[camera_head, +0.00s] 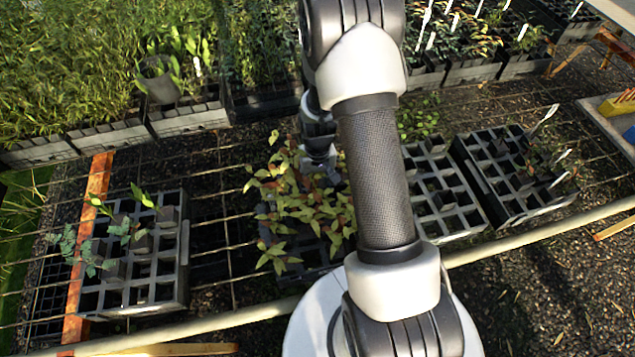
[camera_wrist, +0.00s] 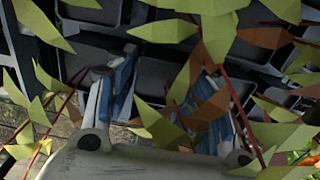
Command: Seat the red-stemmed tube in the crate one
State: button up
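Red-stemmed plants (camera_head: 300,205) with yellow-green and brown leaves fill a crate in the middle of the head view, partly behind my arm. Their leaves (camera_wrist: 205,30) and thin red stems also crowd the wrist view. My gripper (camera_wrist: 163,80) is down among this foliage, its two blue-padded fingers apart. No tube shows clearly between them, though leaves cover part of the right finger. A grey crate (camera_head: 183,262) at the left holds a few seedlings and several empty cells. I cannot tell which crate is crate one.
Two more grey crates, one partly behind my arm (camera_head: 440,192) and one at the right (camera_head: 515,200), have many empty cells. Dense potted plants (camera_head: 80,80) line the back. A pale pipe (camera_head: 540,235) crosses the front, and a wire mesh lies over dark gravel.

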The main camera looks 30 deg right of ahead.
jog(key=shift+o, duration=0.4)
jog(key=shift+s+f, duration=0.1)
notch_tip(320, 180, up, 12)
dwell(0.5)
dwell(0.5)
jog(key=s+a+r+n+t, duration=0.1)
jog(key=s+a+r, duration=0.3)
jog(key=r, duration=0.5)
jog(key=s+a+r+n+t, duration=0.1)
jog(key=s+a+r, duration=0.25)
jog(key=r, duration=0.45)
jog(key=s+a+r+n+t, duration=0.1)
jog(key=s+a+r, duration=0.4)
jog(key=s, duration=0.7)
jog(key=shift+r+t, duration=0.15)
jog(key=shift+t, duration=0.65)
